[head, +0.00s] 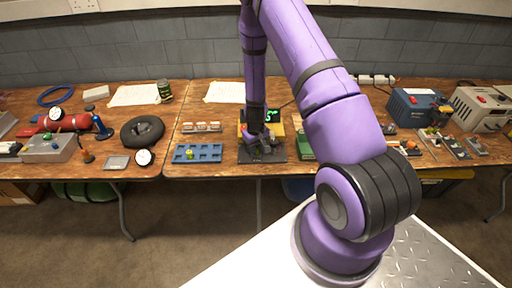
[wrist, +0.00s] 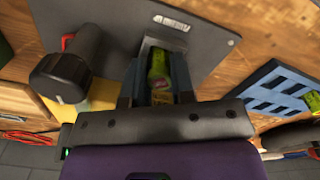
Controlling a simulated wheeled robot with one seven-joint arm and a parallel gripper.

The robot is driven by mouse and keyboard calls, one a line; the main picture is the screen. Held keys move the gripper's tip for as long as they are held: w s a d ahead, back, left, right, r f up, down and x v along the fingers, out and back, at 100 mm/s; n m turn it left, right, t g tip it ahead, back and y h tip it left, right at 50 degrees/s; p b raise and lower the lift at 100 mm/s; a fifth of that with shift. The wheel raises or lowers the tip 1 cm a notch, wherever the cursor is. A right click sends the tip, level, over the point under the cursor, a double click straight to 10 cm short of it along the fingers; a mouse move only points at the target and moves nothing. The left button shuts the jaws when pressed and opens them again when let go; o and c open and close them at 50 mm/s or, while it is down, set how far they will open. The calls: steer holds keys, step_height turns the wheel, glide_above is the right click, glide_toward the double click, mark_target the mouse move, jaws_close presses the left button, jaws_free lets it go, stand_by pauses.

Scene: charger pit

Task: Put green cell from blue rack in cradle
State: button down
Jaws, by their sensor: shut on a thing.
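My gripper (wrist: 158,72) is shut on a green cell (wrist: 158,66), seen between its two fingers in the wrist view. The cell has a yellowish part and a red-and-white mark. It is at a grey metal holder, apparently the cradle (wrist: 150,48), on a dark plate (wrist: 205,40). I cannot tell how far the cell is seated. In the head view my gripper (head: 261,138) is low over the dark plate (head: 275,156), and the fingers hide most of the cell. The blue rack (head: 211,153) stands just left of the plate, with another green cell (head: 190,155) in it.
A black knob-like cylinder (wrist: 62,76) stands on the plate close beside my gripper. A yellow unit with a green display (head: 270,116) is behind it. White-and-orange items (head: 202,127) lie behind the rack. A green box (head: 305,146) is close on the right.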

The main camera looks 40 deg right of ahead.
steer(key=shift+f, duration=0.15)
steer(key=c, duration=0.9)
jaws_free()
steer(key=shift+r, duration=3.5)
